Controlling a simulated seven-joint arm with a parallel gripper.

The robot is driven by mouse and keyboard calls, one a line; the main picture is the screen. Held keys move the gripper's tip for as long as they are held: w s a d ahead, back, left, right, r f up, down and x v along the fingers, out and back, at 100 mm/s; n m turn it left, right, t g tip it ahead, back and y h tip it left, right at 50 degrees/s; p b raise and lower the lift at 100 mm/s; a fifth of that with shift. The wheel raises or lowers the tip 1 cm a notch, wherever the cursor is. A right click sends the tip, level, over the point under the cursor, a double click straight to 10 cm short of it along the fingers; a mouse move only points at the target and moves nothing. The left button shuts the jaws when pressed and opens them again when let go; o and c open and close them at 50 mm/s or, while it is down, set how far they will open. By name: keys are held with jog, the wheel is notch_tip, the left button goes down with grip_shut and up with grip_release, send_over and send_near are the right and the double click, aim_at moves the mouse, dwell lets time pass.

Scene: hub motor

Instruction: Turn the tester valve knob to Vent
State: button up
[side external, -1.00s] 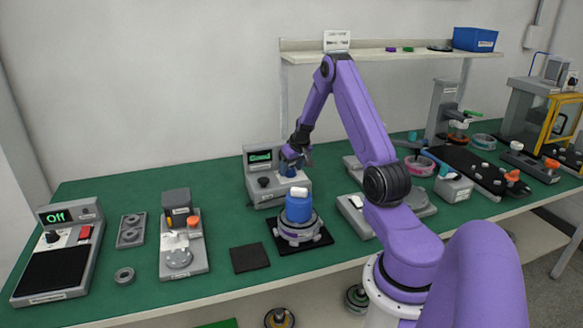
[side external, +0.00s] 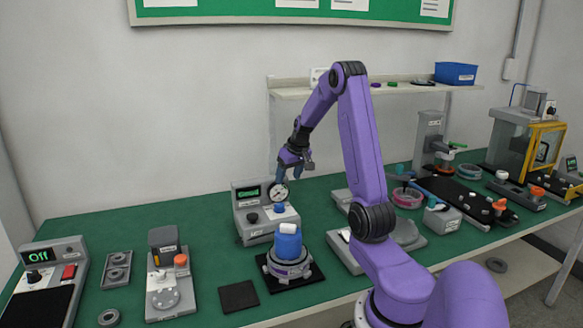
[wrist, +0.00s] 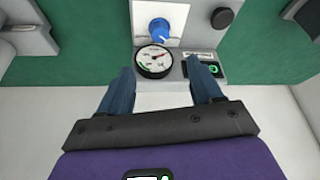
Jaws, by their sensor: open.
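The grey tester (side external: 241,229) stands at the back of the green bench, with a lit green display (side external: 248,192) that seems to read "Good". It carries a round dial gauge (side external: 278,193), a black knob (side external: 252,218) and a blue knob (side external: 279,208) on a white plate. In the wrist view the blue knob (wrist: 159,28) sits beyond the gauge (wrist: 154,61), and the black knob (wrist: 222,18) is to its right. Plate markings are too small to read. My gripper (side external: 296,168) is open and empty above the gauge, its fingers (wrist: 161,76) apart from both knobs.
A blue-topped part (side external: 287,244) sits in a grey ring fixture on a black mat in front of the tester. A grey station with an orange knob (side external: 181,260) is to the left. A shelf (side external: 290,93) hangs behind my arm.

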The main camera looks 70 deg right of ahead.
jog(key=shift+v, duration=1.8)
